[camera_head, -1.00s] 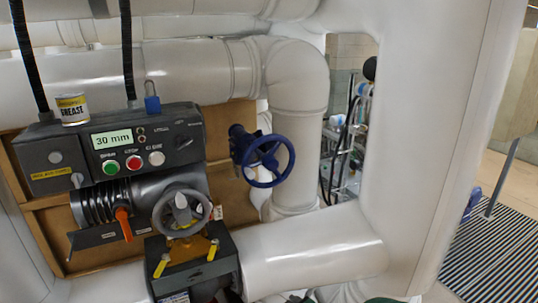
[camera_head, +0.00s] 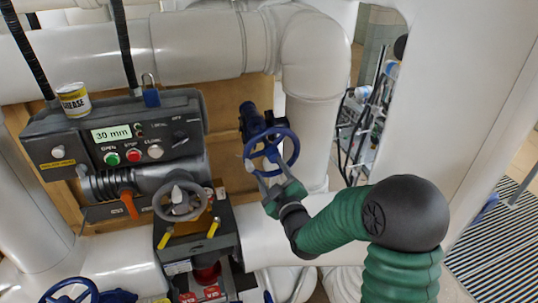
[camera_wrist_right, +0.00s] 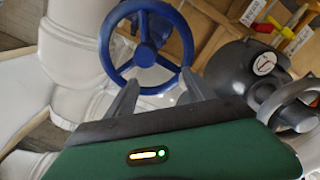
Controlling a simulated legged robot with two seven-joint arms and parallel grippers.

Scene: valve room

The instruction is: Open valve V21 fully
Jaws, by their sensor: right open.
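A dark actuator box (camera_head: 110,140) shows a "30 mm" display (camera_head: 111,133) and green, red and white buttons marked OPEN, STOP and CLOSE. A grey handwheel (camera_head: 180,202) sits below it. Red tags (camera_head: 212,293) at the bottom carry markings that seem to read V5-something; I cannot read V21 anywhere. A blue handwheel (camera_head: 271,149) stands right of the box; it also shows in the right wrist view (camera_wrist_right: 146,54). My right gripper (camera_head: 258,172) is open, its fingers pointing at the blue wheel's lower rim; contact is unclear. My left gripper is not in view.
Thick white pipes (camera_head: 315,60) surround the wheels. Another blue handwheel (camera_head: 70,292) is at bottom left. Floor grating (camera_head: 500,235) lies at right.

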